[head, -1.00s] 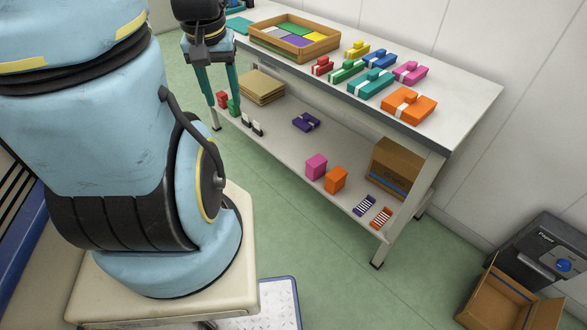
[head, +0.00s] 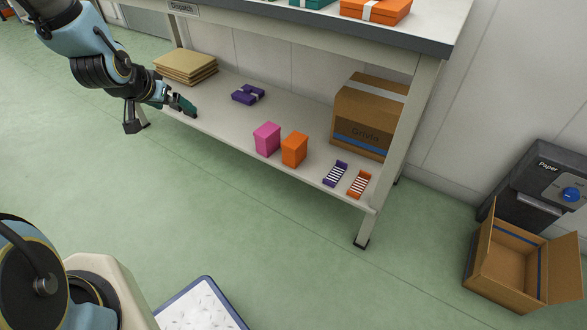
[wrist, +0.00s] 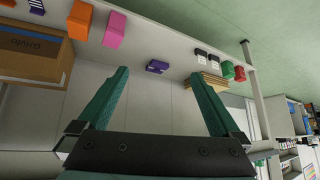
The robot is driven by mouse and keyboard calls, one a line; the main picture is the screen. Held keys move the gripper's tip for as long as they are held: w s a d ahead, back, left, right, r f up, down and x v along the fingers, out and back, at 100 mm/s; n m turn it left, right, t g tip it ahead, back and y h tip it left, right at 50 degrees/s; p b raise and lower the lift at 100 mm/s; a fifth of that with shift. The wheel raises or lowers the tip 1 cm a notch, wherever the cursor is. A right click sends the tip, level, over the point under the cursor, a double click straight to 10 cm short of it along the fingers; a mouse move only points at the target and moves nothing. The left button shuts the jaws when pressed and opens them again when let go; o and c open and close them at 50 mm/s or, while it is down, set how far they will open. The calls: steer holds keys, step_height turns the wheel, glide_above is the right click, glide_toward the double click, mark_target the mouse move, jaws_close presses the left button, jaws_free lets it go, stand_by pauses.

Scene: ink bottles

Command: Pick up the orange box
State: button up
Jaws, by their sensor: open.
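An orange box (head: 294,149) stands upright on the lower shelf (head: 235,125) of the bench, just right of a pink box (head: 267,139). In the wrist view the orange box (wrist: 79,20) is at the upper left, beside the pink box (wrist: 115,30). My gripper (head: 186,105) is at the left part of the lower shelf's front edge, well to the left of the orange box. In the wrist view my gripper (wrist: 160,95) has its two teal fingers spread wide, with nothing held between them.
A cardboard carton (head: 368,115) stands behind and right of the orange box. Purple (head: 335,174) and orange (head: 360,184) striped pieces lie to its right. A purple piece (head: 248,94) and brown stack (head: 186,67) are farther left. The bench top (head: 240,18) overhangs the shelf; a leg (head: 400,150) stands right.

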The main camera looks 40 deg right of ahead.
steer(key=s+d+f+m+h+b, duration=0.35)
steer(key=d+f+b, duration=0.55)
steer(key=d+f, duration=0.3)
steer(key=m+g+h+b, duration=0.15)
steer(key=h+b, duration=0.25)
steer(key=b, duration=0.4)
glide_toward(294, 141)
steer(key=d, duration=0.1)
steer(key=w+d+f+b, duration=0.1)
steer(key=shift+d+f+g+b, duration=0.3)
steer(key=shift+d+g, duration=0.05)
steer(key=b+x, duration=0.3)
steer(key=x, duration=0.2)
steer(key=shift+w+d+r, duration=0.1)
steer(key=shift+w+d, duration=0.1)
steer(key=shift+d, duration=0.35)
jaws_close()
